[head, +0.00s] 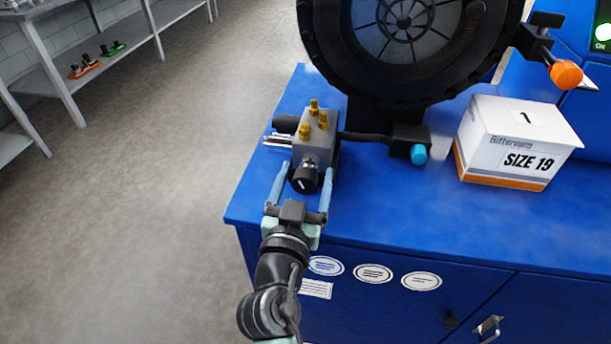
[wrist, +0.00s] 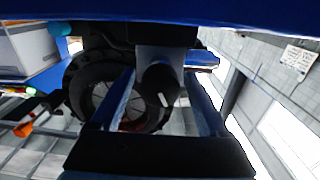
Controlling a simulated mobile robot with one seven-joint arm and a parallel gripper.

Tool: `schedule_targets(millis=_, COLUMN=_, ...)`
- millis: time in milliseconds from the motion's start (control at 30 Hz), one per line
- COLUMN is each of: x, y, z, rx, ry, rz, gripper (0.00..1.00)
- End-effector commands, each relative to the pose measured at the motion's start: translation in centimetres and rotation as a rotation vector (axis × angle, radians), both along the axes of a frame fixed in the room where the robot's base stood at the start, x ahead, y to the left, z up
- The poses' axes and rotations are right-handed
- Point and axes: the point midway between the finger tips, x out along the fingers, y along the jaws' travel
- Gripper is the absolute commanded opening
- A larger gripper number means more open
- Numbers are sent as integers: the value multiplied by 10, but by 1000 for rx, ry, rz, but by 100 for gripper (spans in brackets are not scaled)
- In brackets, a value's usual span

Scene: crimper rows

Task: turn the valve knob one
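The valve knob (head: 304,180) is a round black knob with a white pointer line, on the front of a grey valve block (head: 316,146) with several brass fittings on top. The block sits on the blue bench near its left edge. In the wrist view the knob (wrist: 158,85) faces the camera, its white line slightly tilted from upright. My gripper (head: 306,169) is open, with one blue finger on each side of the knob. The wrist view shows the fingers (wrist: 161,100) apart, with gaps to the knob. Whether the fingertips reach past its face I cannot tell.
A large black wheel (head: 405,100) stands behind the block. A cyan-ended part (head: 419,154) and a white box marked SIZE 19 (head: 510,150) are to the right. An orange knob (head: 566,75) sticks out at upper right.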

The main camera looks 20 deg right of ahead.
Motion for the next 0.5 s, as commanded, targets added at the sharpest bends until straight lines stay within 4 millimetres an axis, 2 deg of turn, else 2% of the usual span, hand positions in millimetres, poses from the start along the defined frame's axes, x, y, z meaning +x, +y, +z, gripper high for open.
schedule_targets(millis=33, x=0, y=0, z=0, rx=0, ry=0, rz=0, gripper=67)
schedule_targets(millis=67, x=0, y=0, z=0, rx=0, ry=0, rz=0, gripper=62)
schedule_targets(millis=400, x=0, y=0, z=0, rx=0, ry=0, rz=0, gripper=1)
schedule_targets(millis=500, x=0, y=0, z=0, rx=-1, ry=1, rz=0, gripper=0)
